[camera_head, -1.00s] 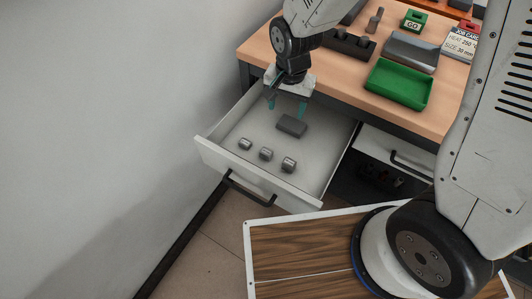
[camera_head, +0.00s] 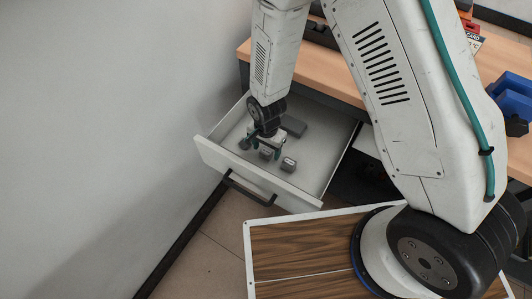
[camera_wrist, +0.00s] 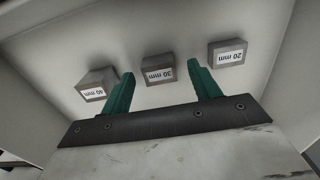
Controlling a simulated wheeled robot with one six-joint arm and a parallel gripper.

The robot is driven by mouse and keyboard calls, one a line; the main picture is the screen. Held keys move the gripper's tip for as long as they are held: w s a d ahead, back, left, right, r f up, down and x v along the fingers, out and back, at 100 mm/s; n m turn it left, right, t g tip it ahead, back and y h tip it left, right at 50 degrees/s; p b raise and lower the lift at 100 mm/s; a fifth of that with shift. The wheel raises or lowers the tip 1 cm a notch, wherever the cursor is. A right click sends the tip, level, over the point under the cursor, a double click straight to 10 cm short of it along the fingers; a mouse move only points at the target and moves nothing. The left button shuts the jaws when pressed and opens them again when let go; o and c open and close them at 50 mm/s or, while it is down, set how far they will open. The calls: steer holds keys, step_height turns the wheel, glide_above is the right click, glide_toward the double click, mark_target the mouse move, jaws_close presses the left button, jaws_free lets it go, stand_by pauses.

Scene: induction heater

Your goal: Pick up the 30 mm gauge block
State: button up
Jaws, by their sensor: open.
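The 30 mm gauge block (camera_wrist: 158,69) is a small grey metal block with a white label, the middle one of three in the open drawer. It also shows in the head view (camera_head: 266,154), partly hidden by my gripper. My gripper (camera_head: 261,149) is open and empty, low over the drawer. In the wrist view its teal fingers (camera_wrist: 160,72) stand on either side of the 30 mm block, which lies between and a little beyond them. The 40 mm block (camera_wrist: 96,84) is outside the left finger, and the 20 mm block (camera_wrist: 228,53) outside the right one.
The drawer (camera_head: 215,157) has raised walls around the blocks. A dark grey slab (camera_head: 293,126) lies farther back in it. The wooden worktop (camera_head: 330,78) edge is behind, and the wall (camera_head: 110,120) is at the left. Blue items (camera_head: 512,97) stand at the right.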

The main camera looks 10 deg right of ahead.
steer(key=shift+f, duration=0.7)
steer(key=c, duration=1.2)
